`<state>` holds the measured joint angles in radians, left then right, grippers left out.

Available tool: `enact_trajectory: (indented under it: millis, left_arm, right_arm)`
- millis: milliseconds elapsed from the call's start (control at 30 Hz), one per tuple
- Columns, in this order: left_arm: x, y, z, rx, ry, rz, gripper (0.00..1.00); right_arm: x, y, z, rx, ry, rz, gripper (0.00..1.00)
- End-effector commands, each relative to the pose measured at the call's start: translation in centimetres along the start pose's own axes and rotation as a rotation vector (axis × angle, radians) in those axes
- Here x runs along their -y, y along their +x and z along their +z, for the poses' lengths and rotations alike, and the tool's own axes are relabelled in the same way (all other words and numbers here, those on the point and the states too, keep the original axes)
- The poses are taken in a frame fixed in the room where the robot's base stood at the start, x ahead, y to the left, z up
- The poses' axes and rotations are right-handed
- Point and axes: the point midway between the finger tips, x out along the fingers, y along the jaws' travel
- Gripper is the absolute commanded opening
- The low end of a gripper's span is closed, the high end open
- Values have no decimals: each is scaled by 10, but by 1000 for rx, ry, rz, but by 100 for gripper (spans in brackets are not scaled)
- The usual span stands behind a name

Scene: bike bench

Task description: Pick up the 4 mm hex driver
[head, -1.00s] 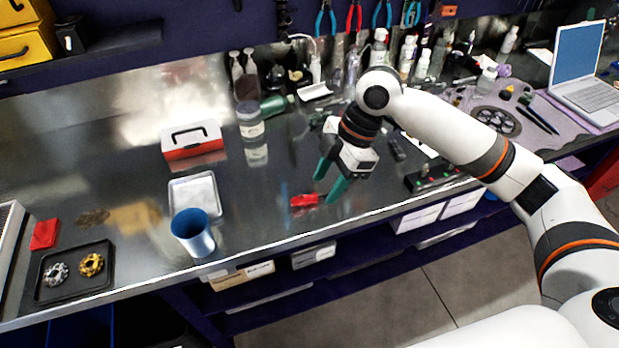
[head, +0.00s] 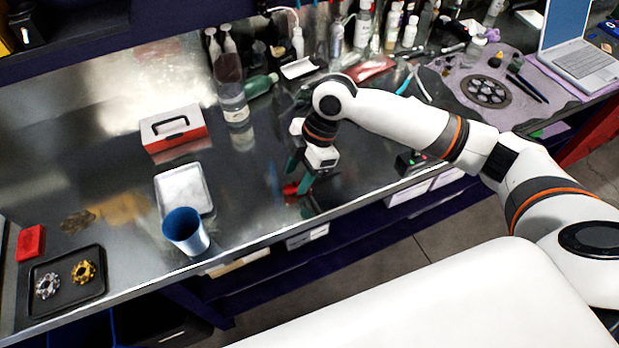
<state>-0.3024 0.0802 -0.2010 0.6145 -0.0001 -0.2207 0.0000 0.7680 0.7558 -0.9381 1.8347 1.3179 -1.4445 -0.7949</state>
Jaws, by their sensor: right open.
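A small red object (head: 290,189), which could be the handle of the hex driver, lies on the metal bench near its front edge. No size mark can be read on it. My right gripper (head: 296,178) points down over it with its green fingers apart. The fingertips are at or just above the red object, one finger partly in front of it. I cannot tell whether they touch it. Nothing is seen gripped. My left gripper is out of view.
A blue cup (head: 186,232), a silver tray (head: 184,190) and a red-and-white box (head: 173,130) stand to the left. A black tray (head: 68,283) holds two cogs. Bottles line the back. A dark block (head: 411,163) sits right of the gripper.

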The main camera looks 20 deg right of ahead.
Motion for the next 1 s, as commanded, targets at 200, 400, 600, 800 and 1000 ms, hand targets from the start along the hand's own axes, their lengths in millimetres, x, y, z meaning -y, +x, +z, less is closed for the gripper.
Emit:
enact_trajectory:
  millis: [200,400,600,800,1000]
  left_arm:
    - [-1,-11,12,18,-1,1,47]
    - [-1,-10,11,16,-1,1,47]
    - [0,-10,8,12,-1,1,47]
    - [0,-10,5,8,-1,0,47]
    - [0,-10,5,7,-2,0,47]
  right_arm:
    - [0,28,-1,1,1,1,47]
    - [0,33,-2,0,0,-1,47]
    - [0,33,-2,0,0,-1,29]
    - [0,32,-1,0,0,-1,0]
    - [1,32,-1,0,0,-2,0]
